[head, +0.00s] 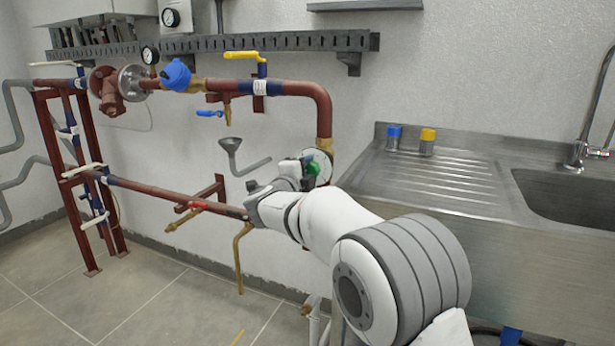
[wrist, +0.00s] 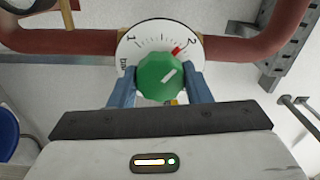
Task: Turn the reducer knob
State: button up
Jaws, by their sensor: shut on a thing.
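The reducer knob (wrist: 161,77) is green, with a white pointer line, and sits in front of a round white dial (wrist: 128,50) marked 1 and 2. A red mark on the dial lies close to the 2. The knob's white line points up and right, toward the red mark's side. My gripper (wrist: 160,88) has its two blue fingers on the left and right of the knob, shut on it. In the head view the green knob (head: 313,168) shows at my arm's far end, partly hidden by it, with the dial (head: 321,160) behind.
A red pipe (head: 322,105) bends down to the dial from above. A yellow-handled valve (head: 245,56) and a blue cap (head: 175,75) are on the upper pipe. A steel sink (head: 470,190) stands close on the right, with blue (head: 394,132) and yellow (head: 427,136) items on it.

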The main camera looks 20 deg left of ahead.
jog(key=shift+f+m, duration=0.1)
jog(key=shift+m, duration=0.5)
jog(key=shift+b, duration=0.3)
jog(key=o, duration=1)
jog(key=s+p, duration=0.2)
jog(key=s, duration=0.6)
jog(key=shift+a, duration=0.3)
